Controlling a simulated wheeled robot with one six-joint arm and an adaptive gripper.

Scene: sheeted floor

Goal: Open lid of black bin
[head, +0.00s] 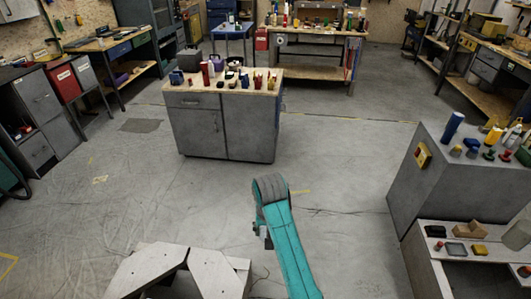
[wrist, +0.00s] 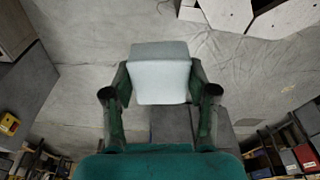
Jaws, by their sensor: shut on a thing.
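In the wrist view my gripper (wrist: 160,84) is shut on a pale grey block (wrist: 161,70), with one finger against each side. The block's far side and underside are hidden. In the head view my teal arm reaches up from the bottom middle, and my fingers and the block cannot be made out. I cannot pick out a black bin with a lid for sure in either view.
A grey cabinet (head: 224,133) with small objects on top stands ahead. Another grey cabinet (head: 440,175) and a low bench (head: 470,255) are at right. Dark cabinets, a red bin (head: 62,80) and workbenches line the left and back. The floor between is clear.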

